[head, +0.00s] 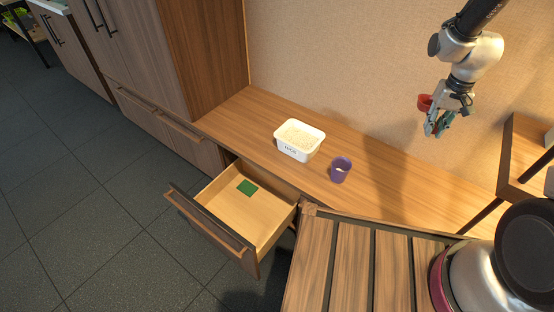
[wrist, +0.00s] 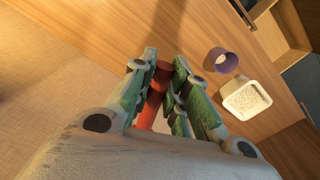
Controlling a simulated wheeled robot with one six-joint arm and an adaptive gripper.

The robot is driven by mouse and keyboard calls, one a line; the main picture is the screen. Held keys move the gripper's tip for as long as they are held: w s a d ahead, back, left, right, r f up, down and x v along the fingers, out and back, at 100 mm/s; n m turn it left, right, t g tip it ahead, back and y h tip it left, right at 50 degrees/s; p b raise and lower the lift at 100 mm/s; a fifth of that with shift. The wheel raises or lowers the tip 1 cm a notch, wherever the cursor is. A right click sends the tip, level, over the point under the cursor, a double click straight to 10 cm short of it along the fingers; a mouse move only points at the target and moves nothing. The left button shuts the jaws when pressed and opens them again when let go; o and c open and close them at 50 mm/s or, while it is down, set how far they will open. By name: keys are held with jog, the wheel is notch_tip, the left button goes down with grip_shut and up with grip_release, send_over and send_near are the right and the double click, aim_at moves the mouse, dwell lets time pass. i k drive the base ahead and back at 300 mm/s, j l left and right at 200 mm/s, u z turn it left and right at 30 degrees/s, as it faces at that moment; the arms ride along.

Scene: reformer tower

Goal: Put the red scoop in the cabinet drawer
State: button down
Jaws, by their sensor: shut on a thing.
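My gripper (head: 438,124) is raised above the wooden counter at the right in the head view. It is shut on the red scoop (head: 425,102), whose red cup shows beside the fingers. In the wrist view the scoop's red handle (wrist: 154,98) lies between the green-padded fingers (wrist: 163,92). The cabinet drawer (head: 226,207) is pulled open below the counter, left of the gripper. A flat green piece (head: 247,187) lies on its floor. A part of the open drawer also shows at the top right of the wrist view (wrist: 277,33).
A white tub of rice (head: 298,142) and a purple cup (head: 341,170) stand on the counter (head: 405,187) between my gripper and the drawer. A slatted wooden surface (head: 345,268) with pots (head: 480,272) is at the front right. A wooden shelf (head: 522,158) stands at the right.

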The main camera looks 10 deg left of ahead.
aim_at(253, 229)
jog(key=u, duration=0.4)
jog(key=i+u, duration=0.15)
jog(key=u, duration=0.6)
jog(key=i+u, duration=0.15)
jog(key=u, duration=0.2)
